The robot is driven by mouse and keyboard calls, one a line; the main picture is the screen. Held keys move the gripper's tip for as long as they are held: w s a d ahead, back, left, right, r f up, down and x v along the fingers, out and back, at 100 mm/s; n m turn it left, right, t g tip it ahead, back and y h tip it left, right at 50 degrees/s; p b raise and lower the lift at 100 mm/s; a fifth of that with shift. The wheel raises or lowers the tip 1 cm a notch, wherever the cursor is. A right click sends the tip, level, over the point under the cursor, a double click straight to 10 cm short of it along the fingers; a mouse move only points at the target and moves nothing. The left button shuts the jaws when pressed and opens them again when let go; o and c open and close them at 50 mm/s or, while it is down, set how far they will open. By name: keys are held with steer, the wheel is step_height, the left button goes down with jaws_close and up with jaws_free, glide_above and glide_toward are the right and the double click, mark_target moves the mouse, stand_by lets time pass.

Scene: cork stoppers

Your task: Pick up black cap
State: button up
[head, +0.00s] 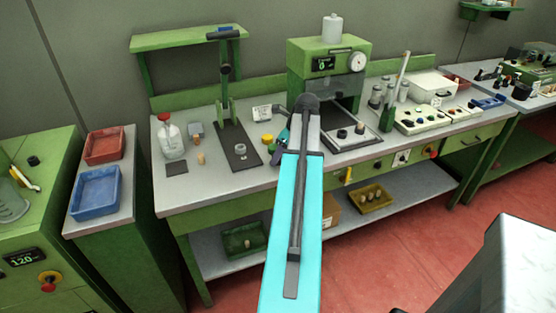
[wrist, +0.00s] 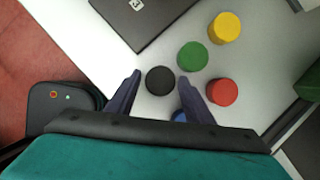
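The black cap (wrist: 160,80) is a small round disc on the pale bench top in the wrist view. My gripper (wrist: 158,78) is open, with one dark finger on each side of the cap. A gap shows between the cap and each finger; the height of the fingers above the bench is hard to tell. In the head view my arm hides most of the gripper (head: 279,144), and I cannot make out the black cap there.
Near the cap are a green cap (wrist: 193,56), a yellow cap (wrist: 225,27), a red cap (wrist: 222,92) and a partly hidden blue cap (wrist: 180,116). A dark plate (wrist: 145,15) lies beyond. A press (head: 328,65) stands behind on the bench.

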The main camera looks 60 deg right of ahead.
steer(key=c, duration=0.7)
steer(key=shift+r, duration=0.15)
steer(key=shift+r, duration=0.7)
steer(key=shift+r+b, duration=0.45)
steer(key=shift+r, duration=0.4)
steer(key=s, duration=0.5)
steer(key=s+r+b, duration=0.1)
steer(key=s, duration=0.4)
steer(key=s+d+b, duration=0.1)
steer(key=s, duration=0.5)
steer(key=shift+r, duration=0.3)
